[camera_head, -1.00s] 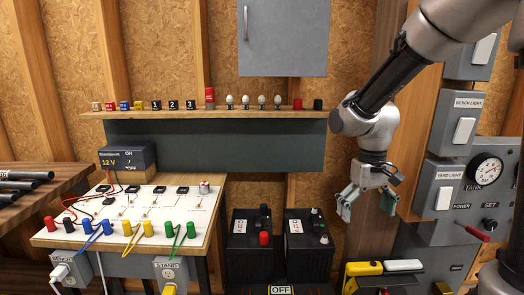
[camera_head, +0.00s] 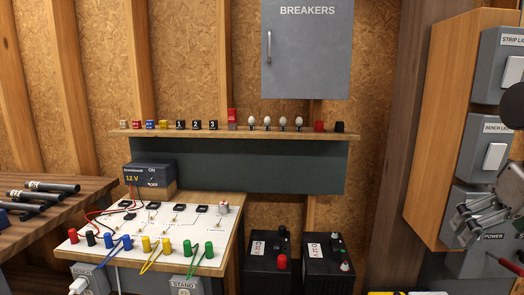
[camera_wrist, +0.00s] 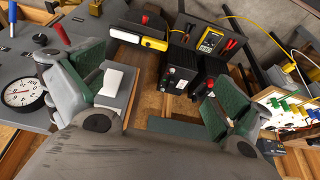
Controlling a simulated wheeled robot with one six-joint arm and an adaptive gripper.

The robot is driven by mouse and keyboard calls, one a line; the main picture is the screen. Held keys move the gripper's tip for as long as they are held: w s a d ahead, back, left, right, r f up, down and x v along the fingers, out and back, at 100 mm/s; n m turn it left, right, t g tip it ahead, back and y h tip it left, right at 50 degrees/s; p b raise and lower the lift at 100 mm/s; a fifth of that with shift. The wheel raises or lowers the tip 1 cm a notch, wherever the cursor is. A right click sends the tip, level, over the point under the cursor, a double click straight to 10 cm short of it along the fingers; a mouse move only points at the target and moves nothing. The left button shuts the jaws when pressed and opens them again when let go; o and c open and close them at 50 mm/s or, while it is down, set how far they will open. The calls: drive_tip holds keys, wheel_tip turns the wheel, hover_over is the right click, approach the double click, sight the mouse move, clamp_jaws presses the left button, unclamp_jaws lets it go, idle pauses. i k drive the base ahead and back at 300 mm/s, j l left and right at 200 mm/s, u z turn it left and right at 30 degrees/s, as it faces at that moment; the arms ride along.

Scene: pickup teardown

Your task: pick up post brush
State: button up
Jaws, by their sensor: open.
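I cannot pick out the post brush for sure in either view. My gripper (camera_head: 484,222) is at the right edge of the head view, partly cut off, near the grey switch panel. In the wrist view my gripper (camera_wrist: 155,78) is open and empty, with green pads on both fingers. Two black batteries stand below the shelf, the left battery (camera_head: 265,262) with a red cap and the right battery (camera_head: 328,262). Both also show between and beyond the fingers in the wrist view (camera_wrist: 180,68), apart from them.
A wooden shelf (camera_head: 230,133) holds several small caps and bulbs. A white circuit board (camera_head: 150,235) with colored posts lies at left, beside a wooden bench (camera_head: 40,215) with dark rods. A grey breaker cabinet (camera_head: 305,55) hangs above. A yellow-and-white lamp (camera_wrist: 140,38) and yellow meter (camera_wrist: 210,40) lie beyond the fingers.

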sight(231, 112)
drive_tip(key=i+j+u, duration=0.2)
drive_tip(key=i+j, duration=0.15)
drive_tip(key=j, duration=0.2)
drive_tip(key=i+j+u, duration=0.15)
drive_tip(key=i+j, duration=0.2)
drive_tip(key=j, duration=0.2)
